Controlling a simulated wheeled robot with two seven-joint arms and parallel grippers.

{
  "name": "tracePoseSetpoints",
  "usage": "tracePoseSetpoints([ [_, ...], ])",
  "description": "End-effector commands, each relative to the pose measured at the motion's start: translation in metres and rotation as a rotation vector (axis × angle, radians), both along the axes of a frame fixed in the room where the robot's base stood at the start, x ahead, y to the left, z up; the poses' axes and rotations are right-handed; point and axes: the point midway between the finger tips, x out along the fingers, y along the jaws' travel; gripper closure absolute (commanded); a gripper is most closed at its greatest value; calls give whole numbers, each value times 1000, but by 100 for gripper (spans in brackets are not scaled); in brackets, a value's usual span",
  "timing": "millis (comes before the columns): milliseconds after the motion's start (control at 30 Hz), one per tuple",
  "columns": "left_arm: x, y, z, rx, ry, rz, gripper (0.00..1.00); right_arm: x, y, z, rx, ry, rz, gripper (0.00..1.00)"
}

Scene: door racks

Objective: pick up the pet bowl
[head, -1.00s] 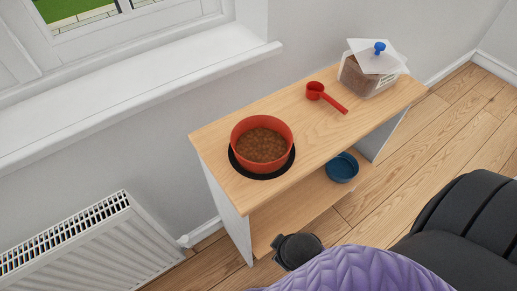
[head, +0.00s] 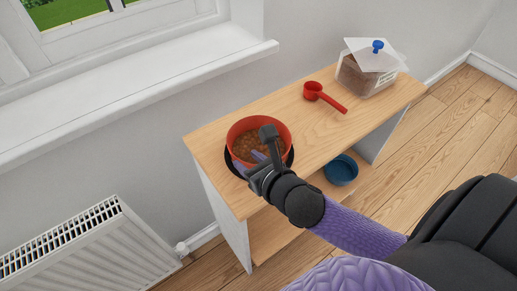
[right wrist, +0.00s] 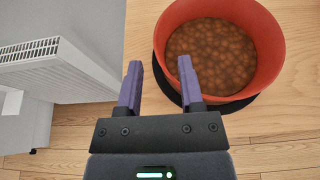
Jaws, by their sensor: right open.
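The red pet bowl (head: 240,128), full of brown food (head: 245,145), stands upright on a round black mat (head: 231,164) at the left of the wooden shelf top. My right gripper (head: 258,152) is at the bowl's near side and partly hides it. In the right wrist view, the gripper (right wrist: 158,68) is open and empty. One finger overlaps the near-left edge of the bowl (right wrist: 262,85), the other is outside it, over the wood. I cannot tell whether the fingers touch the bowl. My left gripper is not in view.
A red scoop (head: 324,95) and a clear food container (head: 368,75) with a blue-knobbed lid stand farther right on the shelf unit (head: 290,110). A blue bowl (head: 341,170) sits on the lower shelf. A radiator (head: 90,250) is at the left, the wall behind.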

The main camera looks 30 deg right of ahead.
Motion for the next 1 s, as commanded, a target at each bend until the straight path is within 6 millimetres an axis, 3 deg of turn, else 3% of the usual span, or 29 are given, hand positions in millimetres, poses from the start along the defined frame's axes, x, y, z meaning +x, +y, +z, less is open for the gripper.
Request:
tracePoseSetpoints([
  [100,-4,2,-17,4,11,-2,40,20,2,-19,5,1,-3,52],
  [233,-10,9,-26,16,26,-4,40,40,4,-28,4,1,-3,52],
  [500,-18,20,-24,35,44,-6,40,46,5,-27,3,3,-2,52],
  [733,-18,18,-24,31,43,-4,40,45,5,-27,4,3,-3,100],
  [1000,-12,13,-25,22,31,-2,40,45,5,-27,4,3,-3,100],
])
